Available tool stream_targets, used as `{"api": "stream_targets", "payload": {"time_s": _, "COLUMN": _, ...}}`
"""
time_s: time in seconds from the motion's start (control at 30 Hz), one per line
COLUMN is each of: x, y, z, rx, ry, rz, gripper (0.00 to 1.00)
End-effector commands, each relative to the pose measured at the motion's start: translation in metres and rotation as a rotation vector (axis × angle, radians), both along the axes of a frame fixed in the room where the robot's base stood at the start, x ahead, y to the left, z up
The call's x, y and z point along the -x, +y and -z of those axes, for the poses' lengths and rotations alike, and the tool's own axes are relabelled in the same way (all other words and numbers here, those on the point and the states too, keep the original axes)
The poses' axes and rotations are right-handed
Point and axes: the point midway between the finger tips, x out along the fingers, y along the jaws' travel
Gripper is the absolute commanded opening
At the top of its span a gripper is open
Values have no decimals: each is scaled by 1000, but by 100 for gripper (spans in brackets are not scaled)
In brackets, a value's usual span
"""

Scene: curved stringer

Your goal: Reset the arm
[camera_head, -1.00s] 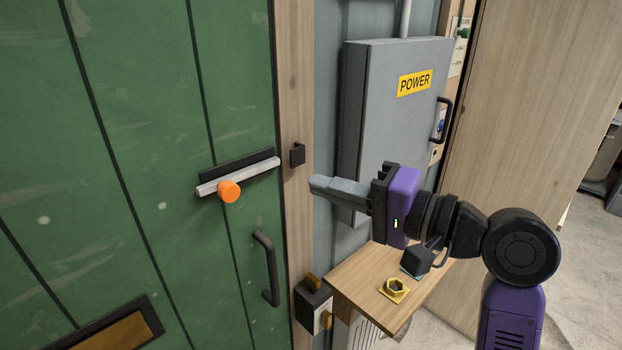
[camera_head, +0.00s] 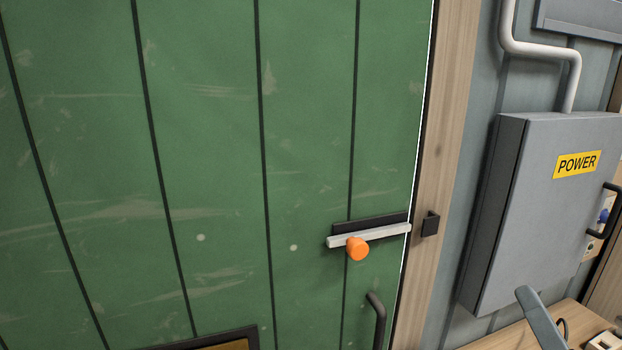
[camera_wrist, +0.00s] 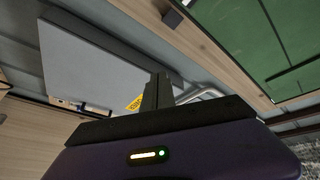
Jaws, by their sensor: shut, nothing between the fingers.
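My gripper (camera_wrist: 158,92) shows in the wrist view with its fingers together and nothing between them. Behind the fingers in that view is the grey power box (camera_wrist: 95,65). The rest of my arm is outside the head view. The gripper is apart from the green door (camera_head: 210,130) and its bolt.
The green door has a pale sliding bolt (camera_head: 370,236) with an orange knob (camera_head: 357,249) and a black handle (camera_head: 377,320). A black catch (camera_head: 430,224) is on the wooden frame. A wooden shelf (camera_head: 500,341) lies below the power box. A pale pipe (camera_head: 545,50) runs above it.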

Motion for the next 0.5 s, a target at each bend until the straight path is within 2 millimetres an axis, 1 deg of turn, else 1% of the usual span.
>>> {"api": "stream_targets", "payload": {"time_s": 0.03, "x": 13, "y": 2, "z": 19, "rx": 41, "ry": 19, "rz": 36, "gripper": 0}}
{"api": "stream_targets", "payload": {"time_s": 0.17, "x": 45, "y": 7, "z": 54, "rx": 165, "ry": 50, "rz": 120, "gripper": 0}}
{"api": "stream_targets", "payload": {"time_s": 0.2, "x": 55, "y": 9, "z": 64, "rx": 203, "ry": 63, "rz": 140, "gripper": 0}}
{"api": "stream_targets", "payload": {"time_s": 0.37, "x": 100, "y": 24, "z": 99, "rx": 357, "ry": 117, "rz": 187, "gripper": 0}}
{"api": "stream_targets", "payload": {"time_s": 0.5, "x": 142, "y": 40, "z": 125, "rx": 487, "ry": 169, "rz": 196, "gripper": 0}}
